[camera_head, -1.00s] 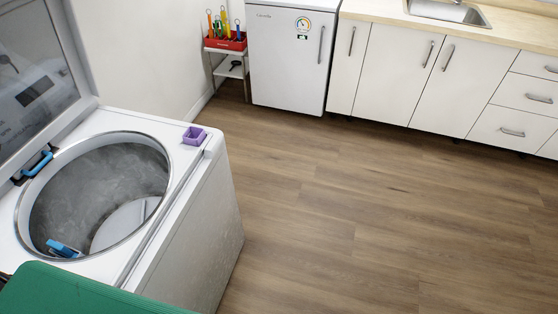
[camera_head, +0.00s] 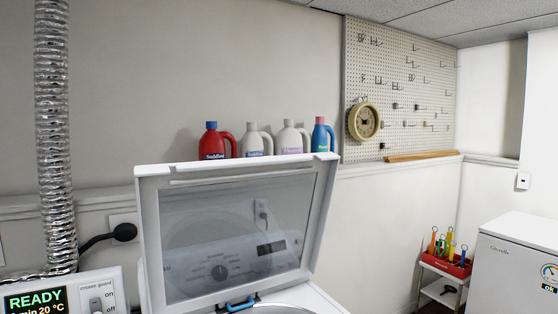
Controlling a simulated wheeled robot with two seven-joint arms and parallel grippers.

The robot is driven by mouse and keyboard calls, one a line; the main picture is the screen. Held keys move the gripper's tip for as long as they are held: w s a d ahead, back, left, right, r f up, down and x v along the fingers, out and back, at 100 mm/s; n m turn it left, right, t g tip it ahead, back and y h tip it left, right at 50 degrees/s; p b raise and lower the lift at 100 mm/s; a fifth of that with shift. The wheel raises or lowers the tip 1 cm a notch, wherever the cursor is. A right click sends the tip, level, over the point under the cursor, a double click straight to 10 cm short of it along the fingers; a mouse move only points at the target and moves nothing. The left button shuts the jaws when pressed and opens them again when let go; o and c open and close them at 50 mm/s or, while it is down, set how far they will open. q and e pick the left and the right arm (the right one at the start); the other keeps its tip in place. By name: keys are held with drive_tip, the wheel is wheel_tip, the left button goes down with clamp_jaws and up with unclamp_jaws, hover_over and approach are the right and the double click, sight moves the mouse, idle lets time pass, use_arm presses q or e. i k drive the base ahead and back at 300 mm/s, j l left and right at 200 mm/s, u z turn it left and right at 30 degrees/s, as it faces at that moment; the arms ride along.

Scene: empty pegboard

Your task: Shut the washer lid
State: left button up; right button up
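The washer lid (camera_head: 322,200) stands open and nearly upright at the lower middle of the head view. It has a white frame and a see-through grey panel, with the washer's control dial visible through it. A blue handle-like part (camera_head: 241,304) shows at the lid's lower edge, by the rim of the tub opening. Only a small part of the washer top (camera_head: 318,300) is in view; the rest is below the picture. Neither of my grippers is in view.
Several detergent bottles (camera_head: 215,143) stand on the ledge behind the lid. A dryer panel reading READY (camera_head: 35,300) is at the lower left, beside a silver duct (camera_head: 52,130). A pegboard (camera_head: 400,60) hangs behind; a white fridge (camera_head: 515,265) is at right.

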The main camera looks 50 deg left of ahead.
sight(150, 179)
drive_tip(key=u, duration=1.75)
